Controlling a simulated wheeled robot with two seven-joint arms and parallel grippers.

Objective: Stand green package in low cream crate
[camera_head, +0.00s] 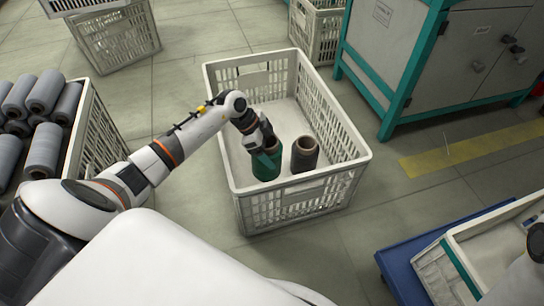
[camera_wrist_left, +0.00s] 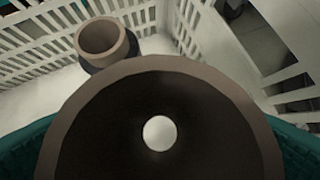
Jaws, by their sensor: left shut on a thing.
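The low cream crate (camera_head: 300,207) stands on the floor in the middle of the head view. My left gripper (camera_head: 263,150) reaches down into it and is shut on the green package (camera_head: 266,168), near the crate's front left. The package looks upright; I cannot tell whether it touches the crate floor. In the left wrist view, the brown tube end of the green package (camera_wrist_left: 235,110) fills the foreground, with green at both lower edges. A dark package (camera_head: 304,156) with a brown tube stands to its right, and also shows in the wrist view (camera_wrist_left: 103,42). My right gripper is not in view.
A crate of grey packages (camera_head: 88,125) stands at the left. Other crates (camera_head: 118,42) stand at the back. A grey and teal cabinet (camera_head: 400,50) is at the right, and a blue platform (camera_head: 400,270) with a pale crate at lower right. The crate's back part is empty.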

